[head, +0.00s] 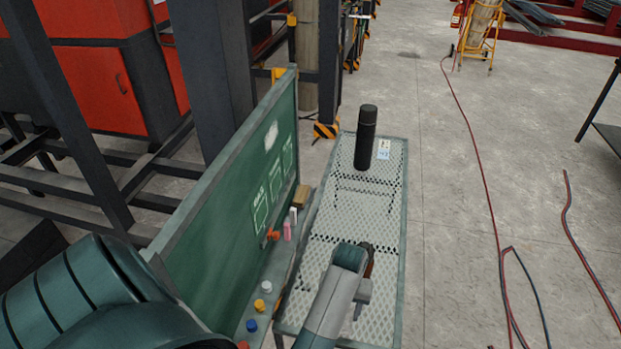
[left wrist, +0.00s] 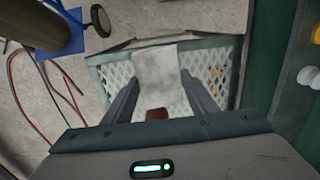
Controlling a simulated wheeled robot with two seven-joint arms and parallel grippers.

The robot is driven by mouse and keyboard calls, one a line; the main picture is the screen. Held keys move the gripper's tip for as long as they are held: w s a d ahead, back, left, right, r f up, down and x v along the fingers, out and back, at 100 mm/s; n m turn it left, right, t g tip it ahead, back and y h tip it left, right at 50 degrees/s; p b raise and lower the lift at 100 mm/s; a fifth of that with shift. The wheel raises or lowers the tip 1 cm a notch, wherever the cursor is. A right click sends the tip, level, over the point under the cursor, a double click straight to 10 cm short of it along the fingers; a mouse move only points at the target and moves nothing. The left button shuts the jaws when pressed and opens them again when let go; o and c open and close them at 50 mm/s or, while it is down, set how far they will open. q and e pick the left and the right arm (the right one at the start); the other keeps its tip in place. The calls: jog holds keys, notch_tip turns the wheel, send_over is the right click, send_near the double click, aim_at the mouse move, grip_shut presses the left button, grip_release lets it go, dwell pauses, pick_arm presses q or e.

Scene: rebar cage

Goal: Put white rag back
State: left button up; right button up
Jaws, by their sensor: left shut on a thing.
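The white rag (left wrist: 157,68) is a pale cloth between the fingertips of my left gripper (left wrist: 160,80) in the left wrist view. The gripper is shut on it, and the fingers are spread by its width. In the head view my left gripper (head: 359,298) is over the near part of the mesh table (head: 330,222); the rag is hidden there. A brown piece (left wrist: 157,114) shows between the finger bases; I cannot tell what it is. My right gripper is not in view.
A black bottle (head: 366,137) stands at the table's far end beside a small label (head: 384,149). A green board (head: 235,190) rises on the left, with a ledge of colored caps (head: 259,305) and small items. Hoses (head: 484,185) lie on the floor to the right.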

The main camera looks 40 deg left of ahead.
pick_arm(q)
jog(key=shift+s, duration=0.1)
dwell(0.3)
jog(key=a+f+p, duration=0.1)
jog(key=a+f, duration=0.1)
jog(key=a, duration=0.2)
jog(key=a+f+p, duration=0.1)
jog(key=a+f, duration=0.1)
jog(key=a, duration=0.1)
jog(key=s+a+f+p, duration=0.1)
jog(key=a+f, duration=0.2)
jog(key=a, duration=0.1)
jog(key=shift+a, duration=0.3)
jog(key=shift+f+p, duration=0.75)
jog(key=shift+f, duration=1.2)
